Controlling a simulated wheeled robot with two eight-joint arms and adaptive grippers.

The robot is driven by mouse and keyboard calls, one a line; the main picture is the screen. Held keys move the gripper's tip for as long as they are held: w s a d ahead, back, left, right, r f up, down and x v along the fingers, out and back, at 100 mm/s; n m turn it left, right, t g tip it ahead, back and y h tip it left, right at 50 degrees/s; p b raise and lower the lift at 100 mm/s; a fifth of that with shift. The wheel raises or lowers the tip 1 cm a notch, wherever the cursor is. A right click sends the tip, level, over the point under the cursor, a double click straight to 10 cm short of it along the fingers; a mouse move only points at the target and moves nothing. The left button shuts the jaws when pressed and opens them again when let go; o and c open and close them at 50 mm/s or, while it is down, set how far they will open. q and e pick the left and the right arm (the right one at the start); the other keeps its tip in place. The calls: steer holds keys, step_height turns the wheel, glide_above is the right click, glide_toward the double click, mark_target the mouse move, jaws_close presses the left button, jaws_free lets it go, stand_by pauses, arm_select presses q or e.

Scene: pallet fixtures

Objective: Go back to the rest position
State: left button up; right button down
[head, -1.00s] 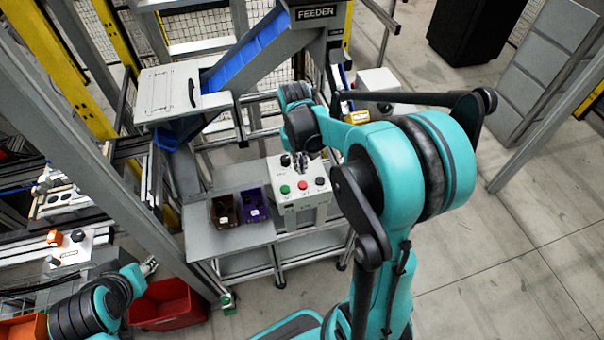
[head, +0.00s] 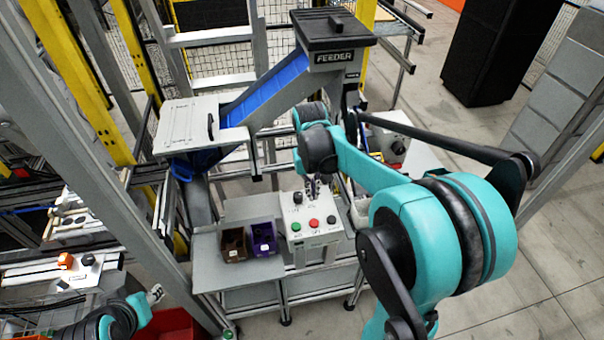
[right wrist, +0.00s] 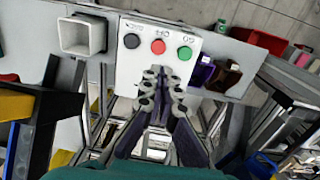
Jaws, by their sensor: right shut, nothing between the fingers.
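My right gripper (head: 312,186) is shut and empty, in front of the white control box (head: 313,238) with its green, red and black buttons. In the right wrist view the closed fingers (right wrist: 163,84) point at the box face (right wrist: 145,60), just below the red button (right wrist: 158,47). I cannot tell how far the tips are from the face. My right arm stretches across the right half of the head view. My left gripper (head: 154,293) is small at the lower left, beside my left arm, and its opening cannot be made out.
A brown bin (head: 233,245) and a purple bin (head: 263,239) stand on the grey bench (head: 212,270) left of the box. The feeder (head: 335,57) with its blue chute (head: 265,92) rises behind. A red crate (head: 175,325) is on the floor. Open floor lies at right.

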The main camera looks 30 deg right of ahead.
steer(key=s+a+f+n+t+b, duration=0.2)
steer(key=s+a+f+t+b, duration=0.5)
steer(key=s+b, duration=0.5)
steer(key=a+f, duration=0.2)
steer(key=a, duration=0.1)
steer(key=shift+n+t, duration=0.3)
steer(key=shift+f, duration=0.15)
stand_by(0.5)
